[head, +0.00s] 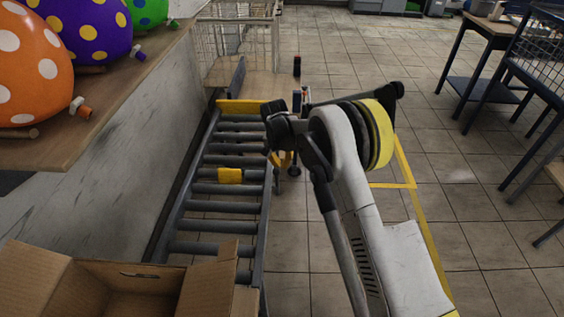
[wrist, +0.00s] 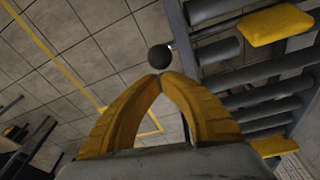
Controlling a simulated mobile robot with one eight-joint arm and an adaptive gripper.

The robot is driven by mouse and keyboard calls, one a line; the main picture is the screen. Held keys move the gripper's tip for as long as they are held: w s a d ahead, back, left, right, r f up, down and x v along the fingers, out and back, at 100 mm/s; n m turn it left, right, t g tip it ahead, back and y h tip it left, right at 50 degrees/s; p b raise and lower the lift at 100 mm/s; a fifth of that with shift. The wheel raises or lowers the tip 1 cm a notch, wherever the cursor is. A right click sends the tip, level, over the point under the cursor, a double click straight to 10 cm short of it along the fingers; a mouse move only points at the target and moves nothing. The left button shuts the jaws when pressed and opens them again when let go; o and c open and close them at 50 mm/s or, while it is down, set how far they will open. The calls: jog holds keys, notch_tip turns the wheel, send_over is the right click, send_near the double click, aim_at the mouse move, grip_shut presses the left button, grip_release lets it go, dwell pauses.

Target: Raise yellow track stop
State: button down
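A yellow bar (head: 242,106) lies across the far end of the roller track. A smaller yellow block (head: 230,176) sits among the rollers at mid-track. I cannot tell which of them is the track stop. Two yellow pieces also show in the wrist view, a larger block (wrist: 276,24) at upper right and a partly cut-off one (wrist: 274,146) at lower right. My gripper (wrist: 161,77) has its yellow fingertips together, with nothing visible between them. A black ball knob (wrist: 159,56) on a short rod shows just past the tips; contact is unclear. In the head view, my arm mostly hides the gripper beside the track's right edge.
The roller track (head: 214,225) runs along a counter (head: 110,75) holding spotted balloons. An open cardboard box (head: 205,290) is at the near end, and a wire cage (head: 240,40) at the far end. Tiled floor right of the track is mostly clear; a dark table (head: 480,40) stands farther right.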

jog(key=shift+s, duration=0.1)
jog(key=s, duration=0.4)
jog(key=shift+s+a+f, duration=0.1)
jog(key=shift+s+f, duration=0.2)
jog(key=shift+s, duration=0.05)
